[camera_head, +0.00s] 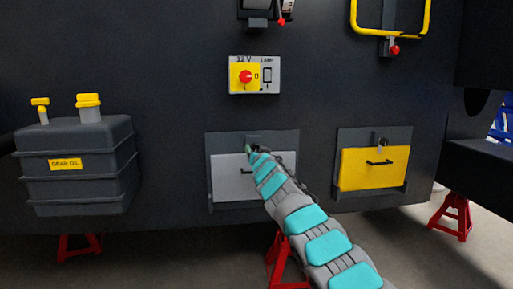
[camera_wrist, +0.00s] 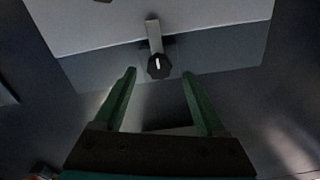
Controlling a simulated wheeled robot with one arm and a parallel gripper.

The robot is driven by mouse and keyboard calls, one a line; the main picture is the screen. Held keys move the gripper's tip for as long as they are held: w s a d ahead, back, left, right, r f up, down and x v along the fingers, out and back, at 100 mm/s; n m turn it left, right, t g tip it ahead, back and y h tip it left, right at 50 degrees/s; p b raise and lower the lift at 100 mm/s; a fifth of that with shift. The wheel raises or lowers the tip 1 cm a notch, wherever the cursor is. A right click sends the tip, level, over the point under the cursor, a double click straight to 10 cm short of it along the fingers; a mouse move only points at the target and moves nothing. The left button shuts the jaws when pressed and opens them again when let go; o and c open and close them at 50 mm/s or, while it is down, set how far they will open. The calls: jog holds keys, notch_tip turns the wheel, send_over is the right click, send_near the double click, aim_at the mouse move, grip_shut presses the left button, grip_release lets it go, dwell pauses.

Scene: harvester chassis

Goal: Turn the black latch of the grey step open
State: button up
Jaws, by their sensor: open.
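The grey step (camera_head: 228,180) is a flat panel in a dark frame on the chassis wall, with a dark handle on its front. It also shows along the top of the wrist view (camera_wrist: 215,18). The black latch (camera_wrist: 159,67) is a small faceted knob with a white mark, beside a pale grey tab (camera_wrist: 153,35) that reaches onto the panel. My gripper (camera_wrist: 160,76) is open, with one green finger on each side of the latch and a gap on both sides. In the head view my gripper (camera_head: 254,150) is at the step's top edge and hides most of the latch.
A yellow step (camera_head: 360,168) with its own latch is to the right. A lamp switch box (camera_head: 254,76) is above. A gear oil tank (camera_head: 78,165) protrudes at the left. Red stands (camera_head: 452,217) are below the chassis.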

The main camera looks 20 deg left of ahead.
jog(key=shift+w+a+p, duration=0.45)
jog(key=shift+w, duration=0.15)
jog(key=shift+w+f, duration=0.1)
jog(key=shift+w, duration=0.1)
grip_shut()
dwell(0.3)
